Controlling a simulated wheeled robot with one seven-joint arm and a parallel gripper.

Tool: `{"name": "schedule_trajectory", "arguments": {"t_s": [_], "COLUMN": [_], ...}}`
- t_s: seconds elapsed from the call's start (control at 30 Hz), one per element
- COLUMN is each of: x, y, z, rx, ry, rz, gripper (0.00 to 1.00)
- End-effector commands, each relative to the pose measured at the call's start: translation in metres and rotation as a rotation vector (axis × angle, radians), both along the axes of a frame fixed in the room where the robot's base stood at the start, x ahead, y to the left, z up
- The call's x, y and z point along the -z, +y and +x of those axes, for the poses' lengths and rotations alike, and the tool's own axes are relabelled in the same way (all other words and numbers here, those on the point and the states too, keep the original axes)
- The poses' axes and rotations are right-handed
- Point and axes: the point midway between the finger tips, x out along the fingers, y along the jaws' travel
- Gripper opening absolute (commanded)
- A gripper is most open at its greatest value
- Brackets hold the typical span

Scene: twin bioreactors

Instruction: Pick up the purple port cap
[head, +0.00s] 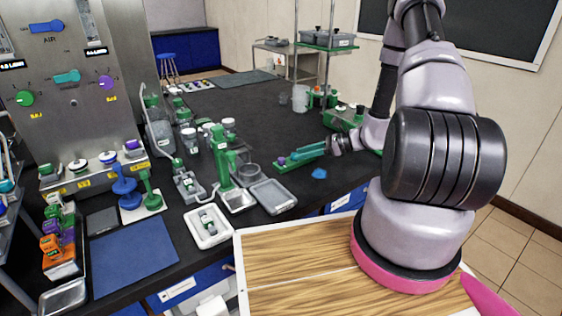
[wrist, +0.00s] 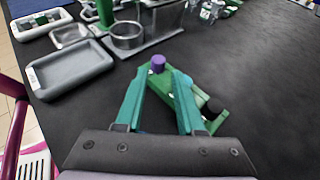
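The purple port cap (wrist: 158,63) is a small upright cylinder at the end of a green holder (wrist: 205,118) lying on the black bench. In the head view the purple cap (head: 281,160) shows at the left end of the green piece, by my fingertips. My gripper (wrist: 160,73) has two teal fingers, spread apart. The cap appears between or just beyond the fingertips, with gaps on both sides; I cannot tell how far below or ahead it is. In the head view my gripper (head: 296,155) reaches left, low over the bench. Part of the holder is hidden behind the right finger.
Bare black bench extends beyond and right of the holder in the wrist view.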

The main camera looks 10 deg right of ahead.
Motion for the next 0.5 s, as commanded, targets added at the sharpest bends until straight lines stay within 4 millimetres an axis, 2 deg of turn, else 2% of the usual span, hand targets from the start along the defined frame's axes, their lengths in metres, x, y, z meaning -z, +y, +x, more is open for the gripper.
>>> {"name": "schedule_trajectory", "arguments": {"t_s": [0.27,0.5], "x": [0.01,0.025], "y": [0.022,0.052], "z": [0.008,0.019], "rx": [-0.003,-0.004], "ry": [-0.001,0.0], "rz": [0.0,-0.001], "gripper": [0.38,0.38]}}
